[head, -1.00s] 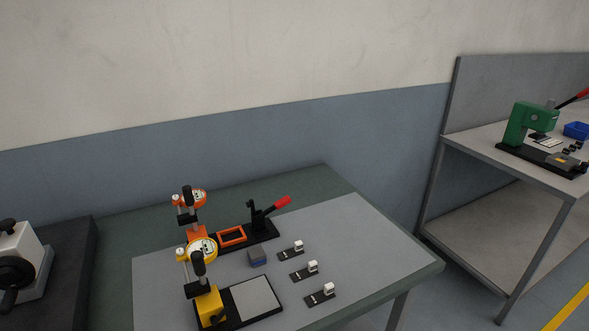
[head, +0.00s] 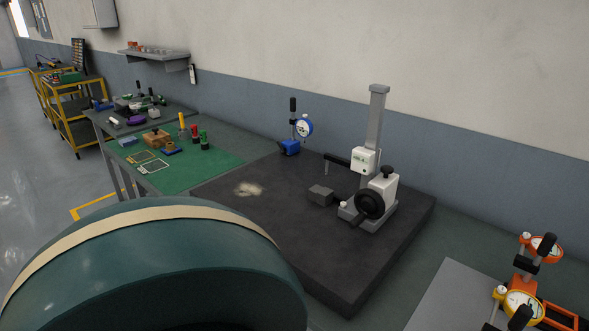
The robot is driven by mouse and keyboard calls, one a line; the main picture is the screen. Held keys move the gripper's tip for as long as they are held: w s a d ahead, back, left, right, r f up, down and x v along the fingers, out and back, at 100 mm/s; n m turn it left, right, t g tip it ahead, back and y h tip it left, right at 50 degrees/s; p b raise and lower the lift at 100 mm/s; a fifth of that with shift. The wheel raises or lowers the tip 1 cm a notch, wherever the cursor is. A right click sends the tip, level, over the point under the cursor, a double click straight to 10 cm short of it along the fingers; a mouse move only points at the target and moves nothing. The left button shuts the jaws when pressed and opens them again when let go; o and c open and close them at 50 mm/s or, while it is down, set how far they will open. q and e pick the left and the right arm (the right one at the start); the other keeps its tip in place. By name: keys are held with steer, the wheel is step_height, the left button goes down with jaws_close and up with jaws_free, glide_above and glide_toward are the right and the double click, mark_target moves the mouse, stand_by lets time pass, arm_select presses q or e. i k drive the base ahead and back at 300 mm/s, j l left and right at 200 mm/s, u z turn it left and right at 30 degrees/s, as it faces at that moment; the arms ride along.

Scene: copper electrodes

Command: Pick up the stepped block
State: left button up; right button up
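A small grey block (head: 321,194) sits on the dark surface plate (head: 345,279), just left of the height gauge (head: 371,189). It looks like the stepped block, but its steps are too small to make out clearly. The gauge's dark arm reaches out above and behind the block. Neither of my grippers is in view, and nothing touches the block from my side.
A blue dial gauge stand (head: 290,147) stands at the plate's back edge. A green mat (head: 215,163) with small parts lies left of the plate. Orange and yellow dial gauges (head: 522,305) stand at lower right. A close rounded teal form blocks the lower left.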

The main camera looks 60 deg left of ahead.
mark_target(322, 196)
steer(key=u, duration=1.8)
steer(key=j+z, duration=0.1)
steer(key=z, duration=0.4)
steer(key=j+z, duration=0.15)
steer(key=z, duration=0.3)
steer(key=j+z, duration=0.1)
steer(key=z, duration=0.4)
steer(key=j+z, duration=0.25)
steer(key=k+j+z, duration=0.15)
steer(key=j+z, duration=0.15)
steer(key=k+j+z, duration=0.1)
steer(key=j+z, duration=0.15)
steer(key=j, duration=0.2)
steer(key=k+j+z, duration=0.2)
steer(key=j, duration=0.3)
steer(key=k+j+z, duration=0.25)
steer(key=k+j, duration=0.1)
steer(key=j, duration=0.05)
